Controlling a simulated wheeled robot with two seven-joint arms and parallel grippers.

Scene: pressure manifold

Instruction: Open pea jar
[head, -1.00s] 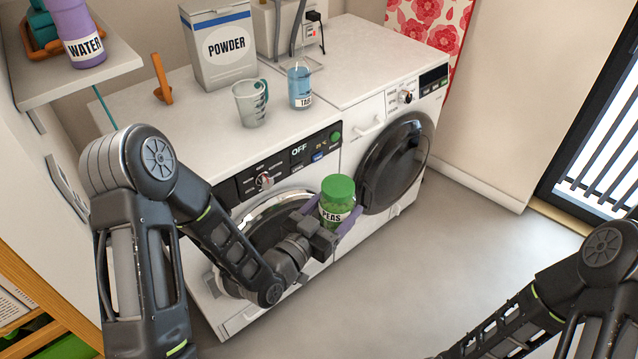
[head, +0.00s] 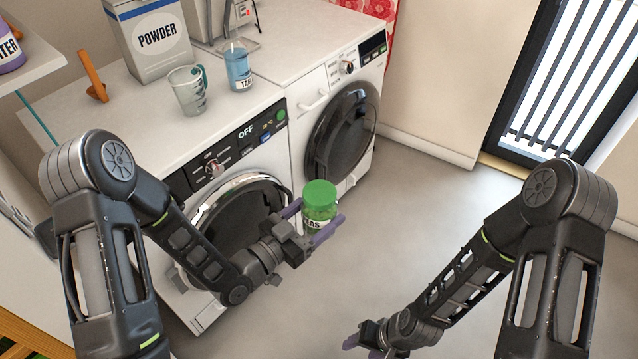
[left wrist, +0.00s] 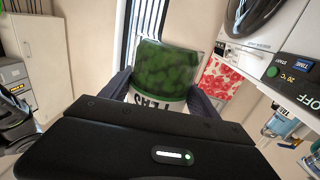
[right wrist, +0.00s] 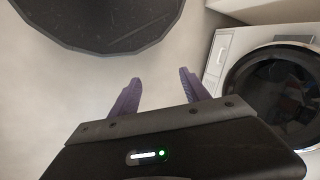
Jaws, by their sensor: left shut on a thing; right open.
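The pea jar (head: 319,207) is a clear jar of green peas with a green lid (head: 319,194) and a white label. My left gripper (head: 318,228) is shut around its body and holds it upright in the air in front of the machines. In the left wrist view the jar (left wrist: 168,72) fills the space between the fingers (left wrist: 160,95); its lid is not clearly seen there. My right gripper is low at the bottom of the head view, partly cut off, right of and below the jar. In the right wrist view its purple fingers (right wrist: 158,95) are apart and empty.
Two white front-loading machines stand behind the jar, with round dark doors (head: 342,132). On top are a powder box (head: 150,42), a measuring cup (head: 188,92) and a tabs jar (head: 238,68). Open grey floor (head: 420,210) lies to the right.

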